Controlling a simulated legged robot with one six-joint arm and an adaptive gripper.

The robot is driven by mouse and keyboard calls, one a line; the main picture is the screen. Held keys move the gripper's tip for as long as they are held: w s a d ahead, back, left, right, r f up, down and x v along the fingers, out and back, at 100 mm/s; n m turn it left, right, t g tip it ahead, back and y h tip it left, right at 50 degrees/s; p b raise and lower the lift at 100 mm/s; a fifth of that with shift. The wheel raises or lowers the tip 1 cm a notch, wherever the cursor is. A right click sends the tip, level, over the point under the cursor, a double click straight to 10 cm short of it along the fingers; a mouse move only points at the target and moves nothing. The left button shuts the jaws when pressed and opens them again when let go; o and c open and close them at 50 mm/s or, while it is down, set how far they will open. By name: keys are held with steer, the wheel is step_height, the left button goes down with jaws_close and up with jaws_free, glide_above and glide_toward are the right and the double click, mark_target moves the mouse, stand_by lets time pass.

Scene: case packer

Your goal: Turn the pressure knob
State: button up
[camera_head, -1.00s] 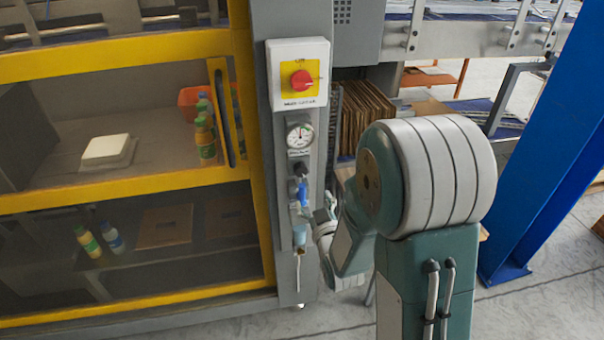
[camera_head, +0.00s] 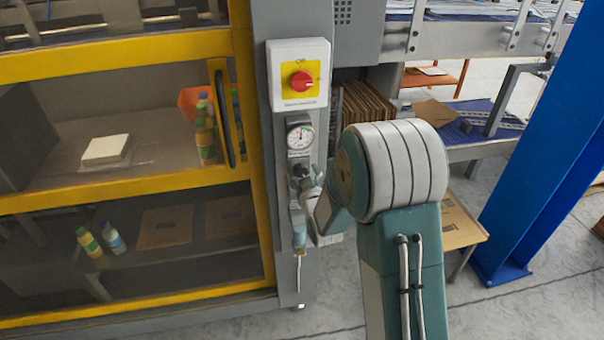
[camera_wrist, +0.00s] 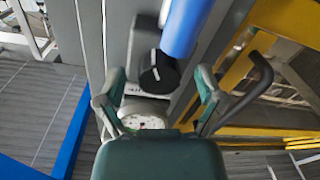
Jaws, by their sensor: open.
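The pressure knob is a small black cap (camera_head: 301,170) on the regulator, just below the round white gauge (camera_head: 299,137) on the grey machine post. In the wrist view the black knob (camera_wrist: 156,76) lies ahead, between my two fingers, with the gauge (camera_wrist: 143,116) partly hidden by my gripper body. A blue cylinder (camera_wrist: 187,25) of the regulator sits beyond it. My gripper (camera_wrist: 160,77) is open, one finger to each side of the knob. I cannot tell whether either finger touches it. In the head view my gripper (camera_head: 311,191) is small and partly hides the regulator.
A red rotary switch (camera_head: 301,80) on a yellow and white plate sits above the gauge. The yellow-framed guard door with a dark handle (camera_head: 222,115) is to the left. Stacked cardboard (camera_head: 367,105) and a blue post (camera_head: 545,140) stand to the right.

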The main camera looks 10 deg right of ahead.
steer(key=c, duration=1.1)
steer(key=shift+m, duration=1.4)
steer(key=shift+c, duration=0.2)
steer(key=o, duration=1.1)
steer(key=shift+o, duration=0.2)
steer(key=s, duration=1.2)
steer(key=shift+d+f, duration=0.15)
steer(key=shift+d, duration=0.05)
